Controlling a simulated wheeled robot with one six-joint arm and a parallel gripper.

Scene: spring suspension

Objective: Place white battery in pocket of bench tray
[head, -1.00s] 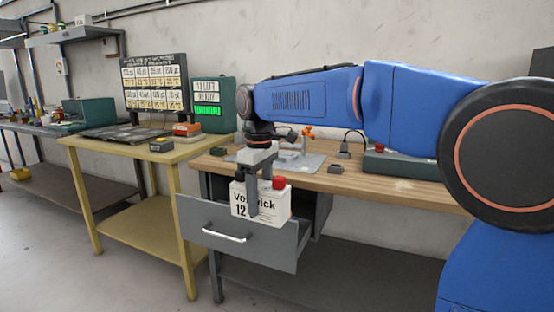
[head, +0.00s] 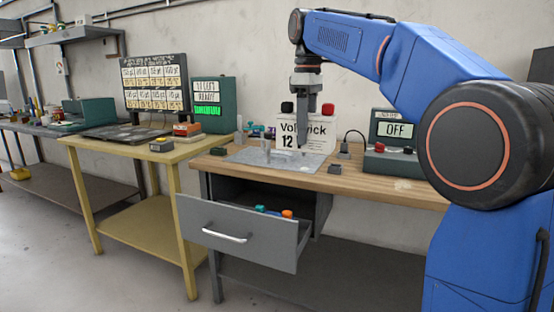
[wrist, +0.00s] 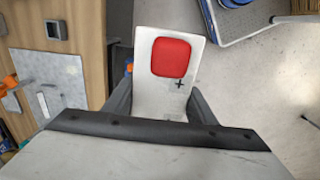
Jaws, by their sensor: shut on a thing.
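The white battery (head: 318,138) is a boxy block with black print, one black cap and one red cap. My gripper (head: 305,135) is shut on it and holds it upright, raised near the front of the wooden bench. In the wrist view the battery's top (wrist: 150,70) shows the red cap and a plus mark between my fingers (wrist: 160,105). A dark flat tray (head: 108,134) lies on the yellow table at the left. I cannot make out a pocket in either.
A grey drawer (head: 225,225) stands pulled out under the bench, with small teal and orange things inside. A tester reading OFF (head: 392,138) stands on the bench's right. Open floor lies at the front left.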

